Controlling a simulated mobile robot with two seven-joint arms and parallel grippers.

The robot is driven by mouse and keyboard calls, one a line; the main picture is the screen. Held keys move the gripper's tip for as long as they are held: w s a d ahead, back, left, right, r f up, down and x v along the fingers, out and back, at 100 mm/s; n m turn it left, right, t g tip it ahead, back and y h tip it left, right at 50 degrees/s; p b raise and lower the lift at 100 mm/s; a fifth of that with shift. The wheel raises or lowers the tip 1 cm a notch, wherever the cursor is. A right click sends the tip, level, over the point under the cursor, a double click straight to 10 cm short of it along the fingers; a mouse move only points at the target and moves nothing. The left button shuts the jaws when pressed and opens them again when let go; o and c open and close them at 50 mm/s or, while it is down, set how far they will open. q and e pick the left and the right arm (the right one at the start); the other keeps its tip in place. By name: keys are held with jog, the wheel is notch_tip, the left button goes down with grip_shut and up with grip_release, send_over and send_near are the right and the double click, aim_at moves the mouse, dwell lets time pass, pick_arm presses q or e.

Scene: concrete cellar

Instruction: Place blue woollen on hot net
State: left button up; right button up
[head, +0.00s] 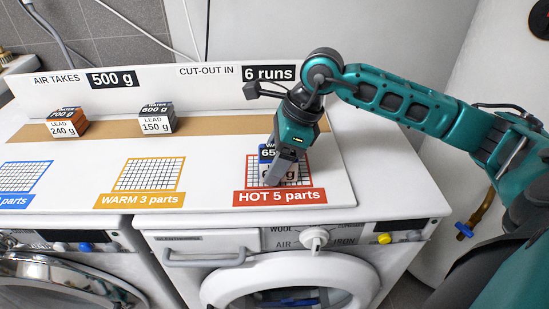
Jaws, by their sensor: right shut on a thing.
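A small block with a blue label band (265,154), partly reading "65", is at the red grid marked "HOT 5 parts" (308,184), the hot net. My right gripper (281,178) comes down from above and is shut on this block. The fingers hide much of the block's front. The block is over the net's area; I cannot tell whether its underside touches the board. My left gripper is not in view.
An orange-brown block (67,123) and a grey-blue block (157,119) stand on the brown strip (214,126). An orange "WARM 3 parts" grid (150,174) and a blue grid (24,177) are empty. The white board (215,194) lies across two washing machines.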

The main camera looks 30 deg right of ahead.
jog(key=shift+f, duration=0.1)
jog(key=o, duration=1.2)
jog(key=shift+r, duration=0.3)
jog(key=p+v, duration=0.1)
jog(key=v, duration=0.9)
jog(key=shift+s+d+r, duration=0.15)
jog(key=shift+d+r, duration=0.05)
jog(key=shift+r, duration=0.05)
jog(key=shift+s+d+r, duration=0.15)
jog(key=shift+r, duration=0.35)
